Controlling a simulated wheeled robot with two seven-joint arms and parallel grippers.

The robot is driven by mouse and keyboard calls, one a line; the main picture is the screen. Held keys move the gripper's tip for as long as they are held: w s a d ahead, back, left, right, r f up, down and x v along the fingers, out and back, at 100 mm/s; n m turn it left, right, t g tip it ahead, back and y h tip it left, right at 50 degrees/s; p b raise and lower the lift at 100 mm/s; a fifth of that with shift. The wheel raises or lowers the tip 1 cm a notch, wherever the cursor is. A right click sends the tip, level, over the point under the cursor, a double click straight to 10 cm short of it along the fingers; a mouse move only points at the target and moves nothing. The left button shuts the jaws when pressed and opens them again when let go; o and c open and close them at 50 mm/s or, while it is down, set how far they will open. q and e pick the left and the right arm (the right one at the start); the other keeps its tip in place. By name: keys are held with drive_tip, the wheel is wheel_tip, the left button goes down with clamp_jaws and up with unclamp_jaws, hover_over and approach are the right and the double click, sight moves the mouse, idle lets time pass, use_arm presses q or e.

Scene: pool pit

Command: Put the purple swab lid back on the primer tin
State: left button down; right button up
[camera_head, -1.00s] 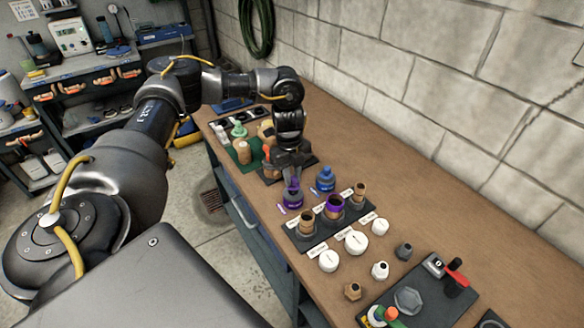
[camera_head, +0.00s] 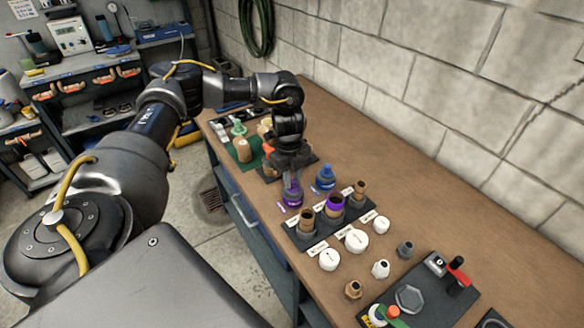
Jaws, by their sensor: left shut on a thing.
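My left gripper (camera_head: 291,179) points down over the purple primer tin (camera_head: 293,199), at the left of the fitting tray. It is shut on the purple swab lid (camera_head: 292,187), a small purple patch between the fingertips at the tin's top. The fingers hide most of the lid, and I cannot tell whether it is seated on the tin's neck. The tin stands upright on the bench. My right gripper is out of view.
A blue tin (camera_head: 325,178) stands close to the right of the primer tin. The bench (camera_head: 430,205) is clear towards the wall.

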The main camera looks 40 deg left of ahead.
use_arm(q)
drive_tip(key=shift+f, duration=0.15)
idle(0.3)
drive_tip(key=c, duration=1.2)
unclamp_jaws()
drive_tip(key=shift+o, duration=0.3)
drive_tip(key=o, duration=0.3)
wheel_tip(320, 180, up, 8)
drive_tip(key=p, duration=0.8)
